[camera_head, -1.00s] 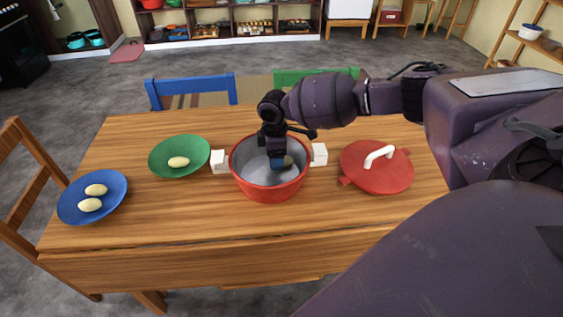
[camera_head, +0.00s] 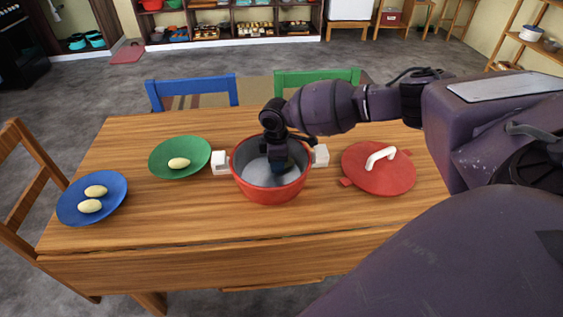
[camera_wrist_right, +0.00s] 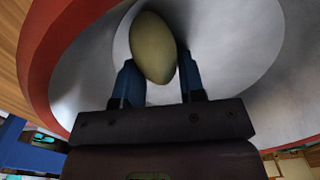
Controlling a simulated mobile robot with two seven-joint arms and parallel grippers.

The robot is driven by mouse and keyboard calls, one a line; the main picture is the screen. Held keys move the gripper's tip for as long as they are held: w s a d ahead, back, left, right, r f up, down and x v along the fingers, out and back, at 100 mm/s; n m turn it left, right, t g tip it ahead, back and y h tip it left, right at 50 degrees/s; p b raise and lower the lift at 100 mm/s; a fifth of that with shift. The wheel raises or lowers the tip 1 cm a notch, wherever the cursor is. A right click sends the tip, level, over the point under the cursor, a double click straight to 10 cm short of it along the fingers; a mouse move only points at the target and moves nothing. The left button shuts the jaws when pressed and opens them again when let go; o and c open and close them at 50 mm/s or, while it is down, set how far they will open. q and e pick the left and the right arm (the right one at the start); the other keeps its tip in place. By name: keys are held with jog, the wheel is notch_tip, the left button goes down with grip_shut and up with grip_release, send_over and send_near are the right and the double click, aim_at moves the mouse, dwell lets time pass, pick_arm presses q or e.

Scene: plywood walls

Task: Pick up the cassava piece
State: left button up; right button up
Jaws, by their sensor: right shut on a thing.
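A pale oval cassava piece (camera_wrist_right: 153,48) sits between the two blue fingers of my right gripper (camera_wrist_right: 158,78) in the right wrist view. In the head view this gripper (camera_head: 280,165) reaches down into the red pot (camera_head: 268,193) on the table and is shut on the piece. The piece is hard to make out there, behind the dark fingers. The pot's grey inside (camera_wrist_right: 235,60) surrounds it in the wrist view; whether the piece touches the bottom I cannot tell. My left gripper is not in view.
A green plate (camera_head: 163,163) holds one pale piece (camera_head: 179,163). A blue plate (camera_head: 108,205) holds two. The red lid (camera_head: 385,178) lies right of the pot. Blue (camera_head: 190,86) and green (camera_head: 318,77) chairs stand behind the table. The front tabletop (camera_head: 180,220) is clear.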

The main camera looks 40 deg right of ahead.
jog(key=shift+r, duration=0.1)
notch_tip(320, 180, up, 8)
jog(key=shift+w+f+p, duration=0.1)
jog(key=shift+f+p, duration=0.15)
jog(key=shift+p, duration=0.55)
notch_tip(320, 180, up, 12)
jog(key=p, duration=0.1)
jog(key=shift+r+p, duration=0.15)
jog(key=shift+p, duration=0.25)
